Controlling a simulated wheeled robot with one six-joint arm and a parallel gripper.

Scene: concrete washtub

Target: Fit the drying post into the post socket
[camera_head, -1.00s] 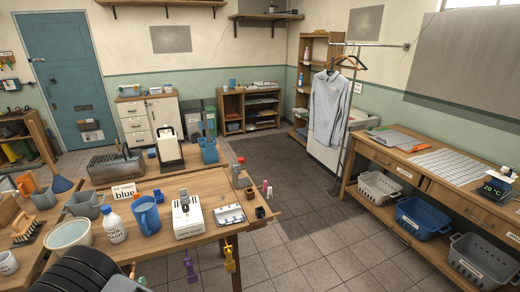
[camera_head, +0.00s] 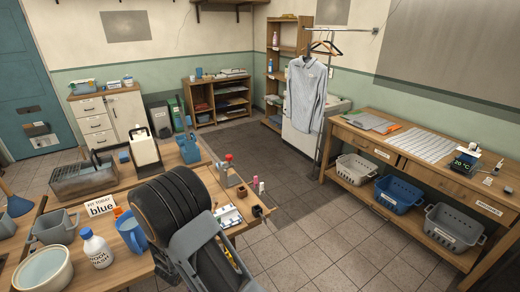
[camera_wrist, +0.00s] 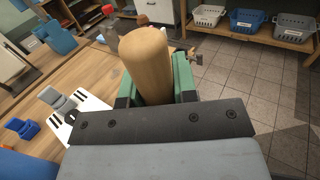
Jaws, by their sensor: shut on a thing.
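The drying post appears to be the thick tan wooden cylinder (camera_wrist: 148,55) in the wrist view, with a rounded end. My gripper (camera_wrist: 155,92) is shut on it, with green fingers on either side. The post points away from the wrist, above the bench area. Its lower part is hidden by the dark bar of my gripper. In the head view my own arm hides the gripper and post. I cannot make out the post socket for certain; a small wooden block (camera_head: 241,192) stands near the bench's right edge.
A table with baskets (camera_head: 400,192) stands right. Tiled floor (camera_head: 300,230) between them is free.

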